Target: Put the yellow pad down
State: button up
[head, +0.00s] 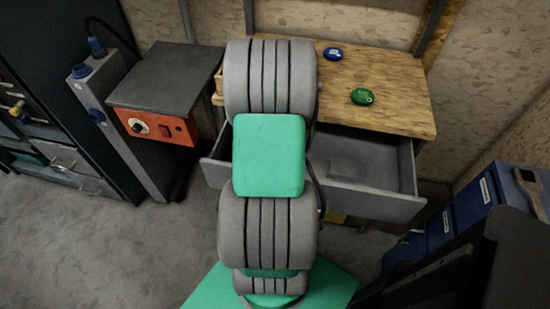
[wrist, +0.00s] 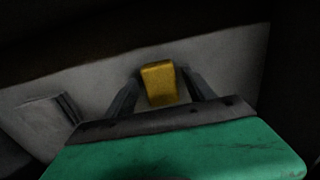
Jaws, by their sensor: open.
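The yellow pad (wrist: 158,82) is a small block in the wrist view, resting against a grey surface (wrist: 225,75) that looks like the inside of the drawer. My gripper (wrist: 163,80) is open, with one dark finger on each side of the pad. A narrow gap shows on the right; on the left I cannot tell whether the finger touches. In the head view my arm hides my gripper and the pad.
An open grey drawer (head: 375,201) sticks out under a wooden worktop (head: 400,95). A blue object (head: 333,54) and a green one (head: 362,97) lie on top. A grey cabinet with an orange panel (head: 160,127) stands left; blue cases (head: 470,205) stand right.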

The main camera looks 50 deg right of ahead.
notch_tip(320, 180, up, 12)
jog(key=w+a+r+n+t, duration=0.1)
jog(key=w+a+r+n, duration=0.2)
jog(key=a, duration=0.4)
jog(key=w+a+r+n, duration=0.1)
jog(key=w+a+n, duration=0.2)
jog(key=w+a, duration=0.35)
jog(key=s+a+r+n, duration=0.1)
jog(key=a+n, duration=0.2)
jog(key=a, duration=0.6)
jog(key=s+a+r+n+t, duration=0.1)
jog(key=a+n, duration=0.3)
jog(key=a, duration=0.5)
jog(key=shift+s+r+n+t, duration=0.15)
jog(key=shift+s+n+t, duration=0.15)
jog(key=shift+s, duration=0.5)
